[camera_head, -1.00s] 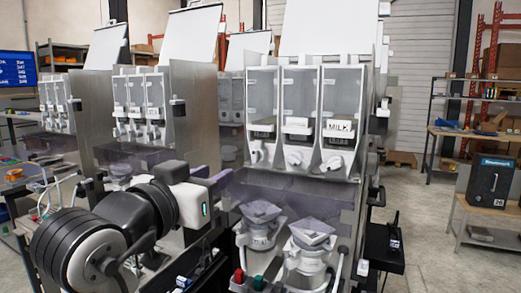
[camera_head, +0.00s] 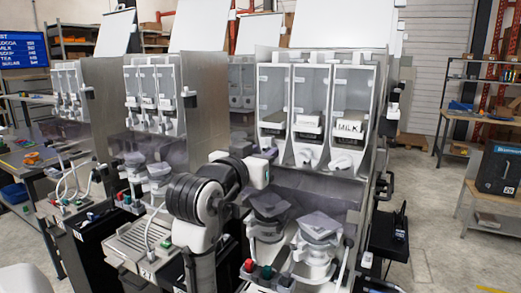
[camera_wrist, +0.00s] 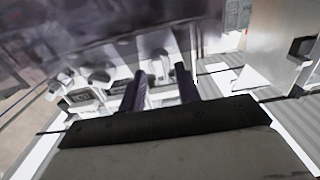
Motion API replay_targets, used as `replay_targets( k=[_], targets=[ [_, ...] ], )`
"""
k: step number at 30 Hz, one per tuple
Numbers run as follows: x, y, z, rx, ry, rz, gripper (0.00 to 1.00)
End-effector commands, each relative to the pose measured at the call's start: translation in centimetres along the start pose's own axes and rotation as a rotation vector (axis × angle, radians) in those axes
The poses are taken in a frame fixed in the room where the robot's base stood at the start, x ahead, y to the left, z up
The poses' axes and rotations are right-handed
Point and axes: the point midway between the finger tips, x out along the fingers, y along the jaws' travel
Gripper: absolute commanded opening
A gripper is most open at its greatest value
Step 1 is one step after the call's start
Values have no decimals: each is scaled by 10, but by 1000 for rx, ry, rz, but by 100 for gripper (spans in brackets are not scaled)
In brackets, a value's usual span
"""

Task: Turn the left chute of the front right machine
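The front right machine (camera_head: 312,178) has three clear canisters in a row, the right one labelled MILK, with white chutes below. The middle chute (camera_head: 304,156) and right chute (camera_head: 340,160) show plainly. The left chute is mostly hidden in the head view behind my gripper (camera_head: 268,154), whose fingers are at the left canister's lower end. In the wrist view my gripper (camera_wrist: 159,74) has its two dark fingers apart, with pale parts beyond the gap. I cannot tell whether the fingers touch the left chute.
Grey-lidded mixing bowls (camera_head: 318,228) stand below the chutes, close under my arm. Another dispenser machine (camera_head: 155,98) stands to the left. A dark side shelf (camera_head: 388,238) juts out at the right. A black box (camera_head: 498,168) sits on a bench at far right, with open floor before it.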

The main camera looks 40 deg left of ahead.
Motion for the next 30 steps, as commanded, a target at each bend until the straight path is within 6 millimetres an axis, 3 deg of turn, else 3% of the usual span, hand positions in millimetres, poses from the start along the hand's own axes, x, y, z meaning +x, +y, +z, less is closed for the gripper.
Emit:
replay_targets(
  k=[7,15,30],
  targets=[
    [1,0,0,0,0,0,33],
    [0,0,0,0,0,0,0],
    [1,0,1,-95,-1,2,0]
  ],
)
